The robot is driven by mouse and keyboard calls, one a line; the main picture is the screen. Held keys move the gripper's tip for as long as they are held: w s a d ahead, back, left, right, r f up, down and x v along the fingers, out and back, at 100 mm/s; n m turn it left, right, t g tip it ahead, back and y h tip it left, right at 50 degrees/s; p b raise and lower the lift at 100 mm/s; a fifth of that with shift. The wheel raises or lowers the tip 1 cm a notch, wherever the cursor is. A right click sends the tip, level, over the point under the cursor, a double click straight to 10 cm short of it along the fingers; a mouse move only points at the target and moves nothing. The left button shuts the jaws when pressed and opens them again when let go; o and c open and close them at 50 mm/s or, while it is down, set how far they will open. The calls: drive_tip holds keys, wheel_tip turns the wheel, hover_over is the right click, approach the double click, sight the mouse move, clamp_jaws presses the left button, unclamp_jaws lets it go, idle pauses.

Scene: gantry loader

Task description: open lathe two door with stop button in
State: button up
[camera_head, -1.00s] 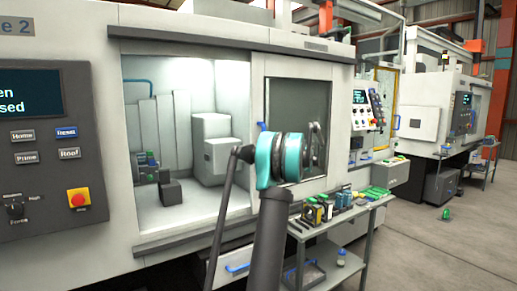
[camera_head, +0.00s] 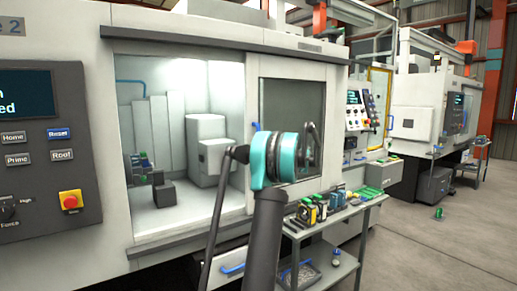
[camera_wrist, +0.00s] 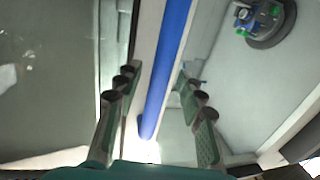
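Lathe two's door (camera_head: 333,95) has a dark window and stands to the right of a wide opening into the lit interior. Its blue handle (camera_head: 256,127) is partly visible behind my arm. In the wrist view the blue handle (camera_wrist: 168,65) runs between the two fingers of my gripper (camera_wrist: 160,108). The fingers are apart, one on each side, with visible gaps to the handle. In the head view my arm hides the gripper. The red stop button (camera_head: 70,201) on its yellow base is on the panel at left; I cannot tell whether it is pressed in.
The control panel (camera_head: 30,180) has a screen and labelled buttons. A chuck (camera_wrist: 265,20) shows at top right in the wrist view. A cart (camera_head: 342,226) with several tools stands close right of my arm. Other machines (camera_head: 430,105) stand farther right; the floor there is mostly open.

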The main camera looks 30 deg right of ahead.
drive_tip(key=s+d, duration=0.2)
drive_tip(key=s, duration=0.8)
drive_tip(key=shift+s, duration=0.3)
